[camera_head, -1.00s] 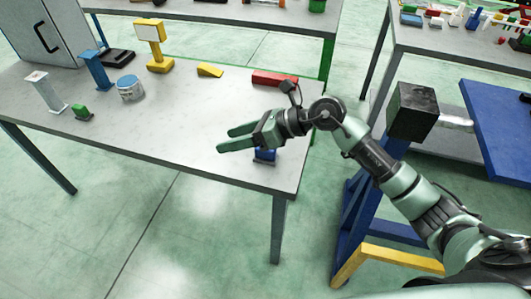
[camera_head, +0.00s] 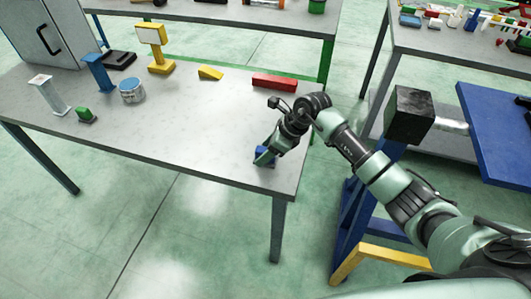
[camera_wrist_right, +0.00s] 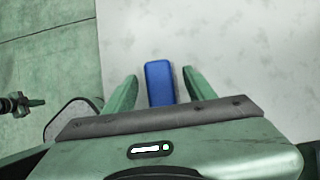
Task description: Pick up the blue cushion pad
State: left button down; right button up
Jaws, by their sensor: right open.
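The blue cushion pad (camera_wrist_right: 159,82) lies on the grey table near its front right corner. In the right wrist view it sits between the two green fingers of my right gripper (camera_wrist_right: 157,88), with a gap on each side. In the head view the right gripper (camera_head: 265,156) points down over the pad (camera_head: 259,163) and hides most of it. The right gripper is open and holds nothing. Whether the fingertips reach down beside the pad or stop above it I cannot tell. My left gripper is not in view.
On the table (camera_head: 190,125) stand a red block (camera_head: 274,82), a yellow wedge (camera_head: 210,73), a yellow stand (camera_head: 155,45), a tin (camera_head: 131,90), a blue post (camera_head: 97,72), a white post (camera_head: 48,95) and a green block (camera_head: 86,115). A blue stand with a black block (camera_head: 410,115) is at right.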

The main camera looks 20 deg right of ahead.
aim_at(265, 150)
jog(key=shift+f, duration=0.1)
grip_shut()
notch_tip(265, 150, up, 20)
jog(key=b, duration=0.4)
dwell(0.3)
